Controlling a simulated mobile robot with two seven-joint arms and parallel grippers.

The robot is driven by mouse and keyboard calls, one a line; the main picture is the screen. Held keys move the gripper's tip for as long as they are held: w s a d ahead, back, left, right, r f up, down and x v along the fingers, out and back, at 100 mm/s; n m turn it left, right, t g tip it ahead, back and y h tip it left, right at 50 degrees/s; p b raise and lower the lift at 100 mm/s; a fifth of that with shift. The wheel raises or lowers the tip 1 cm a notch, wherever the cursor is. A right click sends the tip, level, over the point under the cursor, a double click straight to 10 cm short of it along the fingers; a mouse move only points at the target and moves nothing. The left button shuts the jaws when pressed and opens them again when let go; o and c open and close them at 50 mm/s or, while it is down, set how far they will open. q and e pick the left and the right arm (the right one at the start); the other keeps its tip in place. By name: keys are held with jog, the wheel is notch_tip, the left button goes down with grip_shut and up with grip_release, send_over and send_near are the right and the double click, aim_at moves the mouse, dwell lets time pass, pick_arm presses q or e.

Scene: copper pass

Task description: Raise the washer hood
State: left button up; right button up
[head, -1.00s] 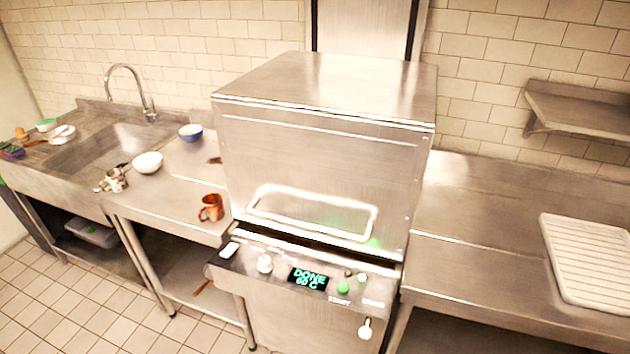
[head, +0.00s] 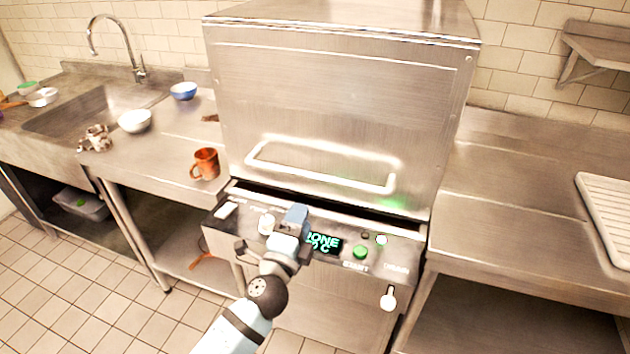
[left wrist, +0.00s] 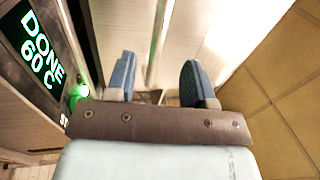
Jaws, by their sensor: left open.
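The washer hood (head: 335,95) is a large steel box with a pale loop handle (head: 320,168) low on its front. It sits down over the washer, with a narrow dark gap above the control panel. The panel display (head: 324,244) is partly covered by my arm in the head view; in the left wrist view the display (left wrist: 38,45) reads DONE 60 C. My left gripper (head: 276,232) is in front of the panel, below the handle and apart from it. Its two blue fingers (left wrist: 160,80) are open with nothing between them. My right gripper is not in view.
A copper mug (head: 205,163) stands on the counter left of the washer, with a white bowl (head: 135,121) and a blue bowl (head: 184,90) farther left. A white ribbed rack (head: 608,205) lies on the right counter. A shelf (head: 597,45) juts from the wall.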

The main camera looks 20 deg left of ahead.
aim_at(317, 182)
pick_arm(q)
jog(key=w+r, duration=0.1)
jog(key=w, duration=0.3)
jog(key=w+r+p, duration=0.1)
jog(key=w, duration=0.4)
jog(key=w+p, duration=0.1)
jog(key=w, duration=0.3)
jog(key=shift+w+d+r, duration=0.2)
jog(key=shift+d+r, duration=0.1)
jog(key=shift+r, duration=0.1)
grip_shut()
